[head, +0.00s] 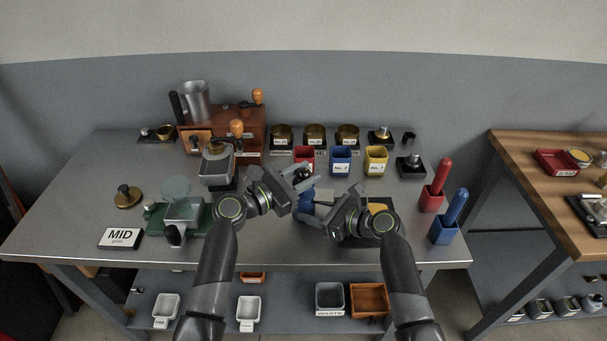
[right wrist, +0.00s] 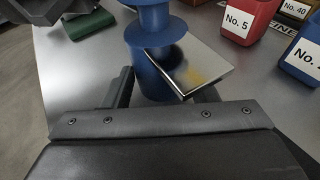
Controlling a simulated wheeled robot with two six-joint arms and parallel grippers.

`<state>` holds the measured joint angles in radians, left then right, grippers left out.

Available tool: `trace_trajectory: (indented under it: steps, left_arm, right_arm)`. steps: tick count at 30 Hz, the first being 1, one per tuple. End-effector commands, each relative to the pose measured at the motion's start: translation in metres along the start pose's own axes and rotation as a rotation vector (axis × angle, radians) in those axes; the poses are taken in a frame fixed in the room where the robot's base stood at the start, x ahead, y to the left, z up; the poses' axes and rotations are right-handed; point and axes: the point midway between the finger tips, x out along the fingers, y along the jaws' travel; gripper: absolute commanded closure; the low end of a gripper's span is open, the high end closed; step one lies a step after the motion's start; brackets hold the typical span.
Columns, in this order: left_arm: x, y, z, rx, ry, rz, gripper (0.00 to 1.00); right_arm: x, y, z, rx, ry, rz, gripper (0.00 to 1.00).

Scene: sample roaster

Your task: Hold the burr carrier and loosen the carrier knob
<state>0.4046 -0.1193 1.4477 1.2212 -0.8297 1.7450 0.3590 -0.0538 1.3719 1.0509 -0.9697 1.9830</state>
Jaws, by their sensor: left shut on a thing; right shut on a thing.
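A blue, spool-shaped piece (head: 306,194), apparently the burr carrier, stands upright near the middle of the bench. In the right wrist view its wide flange and lower barrel (right wrist: 153,32) show. My right gripper (head: 328,222) comes from the right, low down, and is shut on the lower barrel; its fingers flank the barrel in the right wrist view (right wrist: 160,92). My left gripper (head: 302,180) comes from the left and is shut at the top of the blue piece. The knob is hidden between its fingers, and the top lies outside the right wrist view.
A shiny plate (right wrist: 192,65) sits close beside the barrel. Red (head: 304,155), blue (head: 341,160) and yellow (head: 376,160) numbered cups stand behind. A glass-topped device on a green base (head: 158,222) is at left. Red and blue holders (head: 444,234) stand at right.

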Motion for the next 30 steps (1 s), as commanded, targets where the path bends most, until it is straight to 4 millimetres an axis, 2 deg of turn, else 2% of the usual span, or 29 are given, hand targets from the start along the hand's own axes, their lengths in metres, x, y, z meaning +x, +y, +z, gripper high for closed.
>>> trace_trajectory:
  steps: [6,17,18,21,30]
  left_arm:
    - [-0.0002,-0.0014,-0.0010,-0.004,0.020,0.100,0.91]
    - [-0.0004,-0.0005,-0.0009,-0.003,0.023,0.112,0.91]
    - [-0.0004,-0.0005,-0.0008,-0.003,0.023,0.112,0.63]
    - [-0.0004,-0.0004,-0.0007,-0.002,0.023,0.112,0.50]
    - [-0.0013,-0.0001,-0.0003,-0.001,0.022,0.112,0.48]
  right_arm:
    - [0.0003,0.0004,0.0005,-0.001,-0.001,0.001,0.78]
    - [0.0004,0.0005,0.0007,-0.001,-0.002,0.001,0.78]
    - [0.0004,0.0005,0.0007,-0.001,-0.002,0.001,0.78]
    - [0.0004,0.0005,0.0007,-0.001,-0.002,0.001,0.78]
    - [0.0003,0.0003,0.0007,0.000,-0.002,0.001,0.78]
